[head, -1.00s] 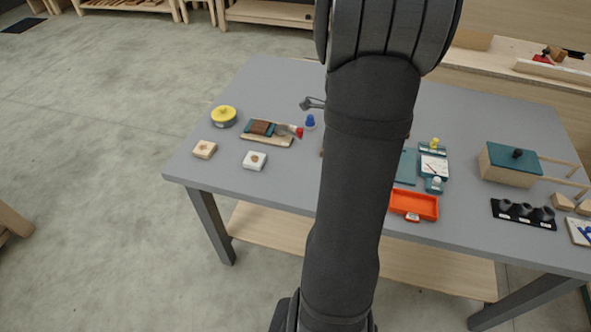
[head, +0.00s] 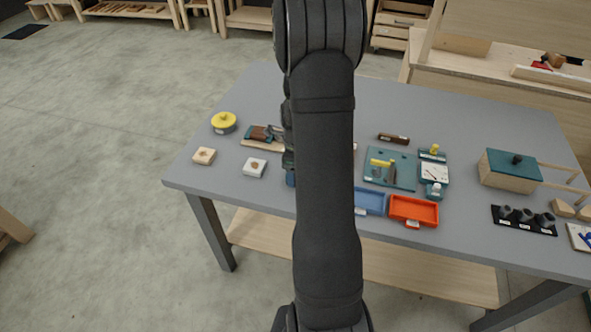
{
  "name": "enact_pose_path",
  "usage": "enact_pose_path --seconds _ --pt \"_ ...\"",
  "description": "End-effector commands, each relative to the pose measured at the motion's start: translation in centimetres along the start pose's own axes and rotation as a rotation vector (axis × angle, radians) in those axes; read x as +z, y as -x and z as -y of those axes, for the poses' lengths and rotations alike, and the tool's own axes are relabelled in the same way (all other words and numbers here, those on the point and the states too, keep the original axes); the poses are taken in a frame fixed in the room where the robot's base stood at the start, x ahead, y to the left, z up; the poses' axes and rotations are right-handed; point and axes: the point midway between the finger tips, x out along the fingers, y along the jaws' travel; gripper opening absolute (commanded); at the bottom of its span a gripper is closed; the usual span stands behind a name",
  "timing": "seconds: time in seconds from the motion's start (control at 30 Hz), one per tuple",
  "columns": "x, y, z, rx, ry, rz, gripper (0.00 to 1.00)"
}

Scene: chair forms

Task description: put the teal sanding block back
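What looks like the teal sanding block (head: 249,132) lies on a pale wooden board (head: 251,146) at the left of the table, beside or under a brown piece (head: 262,132); only a small teal part shows. My gripper (head: 274,133) is at the right end of this group, close above the board, partly hidden by my own arm. I cannot tell whether it touches the block or whether its fingers are open or shut. A teal board (head: 404,175) with a yellow-handled tool on it lies right of my arm.
Blue (head: 371,202) and orange (head: 414,211) trays lie near the front edge. A teal-lidded box (head: 511,170) and a black rack (head: 524,220) stand right.

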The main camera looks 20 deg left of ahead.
Motion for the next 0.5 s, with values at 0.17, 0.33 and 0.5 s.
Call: enact_pose_path --seconds 0.17,0.33,0.5 --pt "-0.02 -0.29 0.03 -0.001 0.0 0.0 0.46" --pt "-0.02 -0.49 0.03 -0.001 0.0 0.0 0.46" --pt "-0.02 -0.57 0.04 -0.002 0.0 0.001 0.9"
